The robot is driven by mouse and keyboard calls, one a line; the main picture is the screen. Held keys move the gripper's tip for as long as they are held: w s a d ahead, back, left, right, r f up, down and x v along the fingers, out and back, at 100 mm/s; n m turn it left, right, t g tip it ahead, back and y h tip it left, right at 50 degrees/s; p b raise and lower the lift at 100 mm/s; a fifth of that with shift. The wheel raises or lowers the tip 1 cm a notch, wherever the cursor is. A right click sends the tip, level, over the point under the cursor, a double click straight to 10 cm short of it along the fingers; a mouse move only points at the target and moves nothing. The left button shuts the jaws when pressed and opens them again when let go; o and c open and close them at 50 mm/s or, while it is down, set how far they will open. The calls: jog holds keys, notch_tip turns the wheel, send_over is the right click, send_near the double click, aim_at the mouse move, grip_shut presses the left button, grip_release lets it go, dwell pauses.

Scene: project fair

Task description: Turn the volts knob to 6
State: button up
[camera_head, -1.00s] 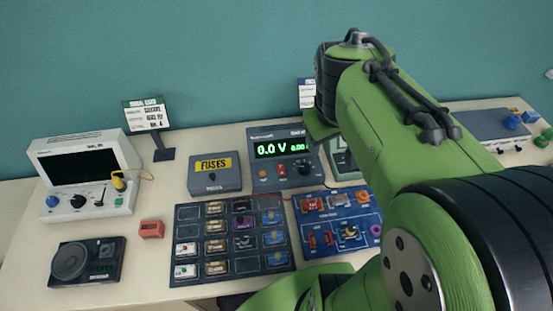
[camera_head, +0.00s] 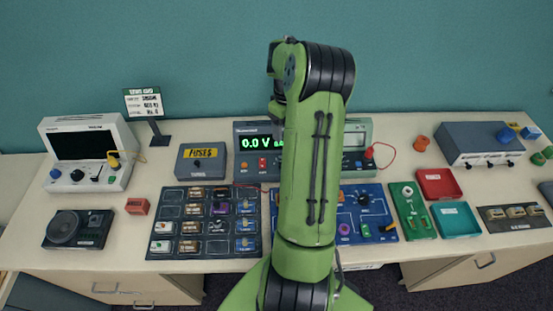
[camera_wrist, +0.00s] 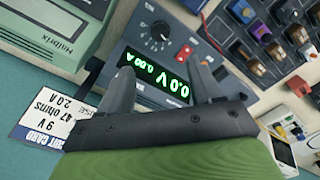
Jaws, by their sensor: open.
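The power supply (camera_head: 243,128) stands at the back middle of the table, its green display (camera_head: 254,143) reading 0.0 V. My arm hides its right part in the head view. In the wrist view the power supply (camera_wrist: 138,60) appears turned over, with its display (camera_wrist: 158,78) between my fingers. The dark volts knob (camera_wrist: 160,31) shows beyond the fingertips, with scale marks around it; I cannot read its setting. My gripper (camera_wrist: 157,66) is open and empty, apart from the knob. The red switch (camera_wrist: 183,52) sits beside the knob.
The fuses box (camera_head: 200,163) is left of the power supply, and a grey-green meter (camera_head: 356,140) is right of it. Component boards (camera_head: 181,246) lie in front. A printed card (camera_wrist: 42,122) shows in the wrist view. Red (camera_head: 438,184) and teal (camera_head: 455,220) trays lie at right.

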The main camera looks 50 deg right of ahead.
notch_tip(320, 180, down, 15)
jog(key=shift+f, duration=0.1)
jog(key=shift+c, duration=0.3)
jog(key=c, duration=1)
